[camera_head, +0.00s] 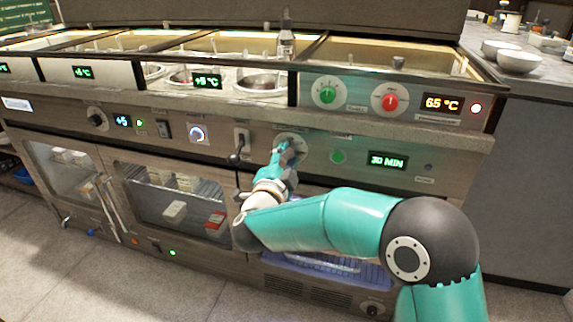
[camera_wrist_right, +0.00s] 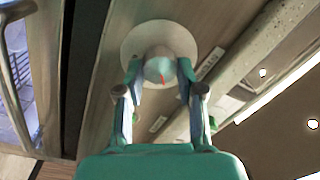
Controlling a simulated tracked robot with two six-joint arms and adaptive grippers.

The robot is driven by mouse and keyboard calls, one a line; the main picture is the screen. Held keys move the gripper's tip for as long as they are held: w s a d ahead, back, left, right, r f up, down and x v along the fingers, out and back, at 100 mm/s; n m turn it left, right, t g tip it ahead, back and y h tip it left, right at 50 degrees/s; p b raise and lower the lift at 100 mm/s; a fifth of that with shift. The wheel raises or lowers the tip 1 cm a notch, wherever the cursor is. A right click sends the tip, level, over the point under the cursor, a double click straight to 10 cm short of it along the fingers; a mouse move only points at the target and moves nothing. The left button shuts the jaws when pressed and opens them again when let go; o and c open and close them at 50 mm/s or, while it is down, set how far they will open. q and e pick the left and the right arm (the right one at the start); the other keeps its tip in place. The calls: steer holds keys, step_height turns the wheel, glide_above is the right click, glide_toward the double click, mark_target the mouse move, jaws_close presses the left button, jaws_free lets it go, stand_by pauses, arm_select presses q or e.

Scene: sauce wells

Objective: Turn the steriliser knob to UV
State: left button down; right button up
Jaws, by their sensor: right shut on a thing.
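The steriliser knob (camera_wrist_right: 162,62) is grey with a short red mark and sits on a round pale dial plate (camera_wrist_right: 143,37) in the right wrist view. My right gripper (camera_wrist_right: 160,72) has a finger on each side of the knob and is shut on it. In the head view my right gripper (camera_head: 286,149) reaches the front panel and hides most of the knob; only part of the pale dial (camera_head: 302,141) shows. The dial's lettering cannot be read. My left gripper is not in view.
Right of the dial are a green button (camera_head: 338,157) and a "30 MIN" display (camera_head: 388,160). A black lever (camera_head: 237,151) is close on the left. A blue-lit drawer (camera_head: 325,262) is below.

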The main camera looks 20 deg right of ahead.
steer(key=shift+d+f, duration=0.15)
steer(key=shift+d, duration=0.05)
steer(key=o, duration=1.2)
steer(key=shift+c, duration=0.2)
steer(key=shift+a, duration=0.1)
steer(key=shift+s+a, duration=0.25)
steer(key=shift+s, duration=0.15)
steer(key=v, duration=1.1)
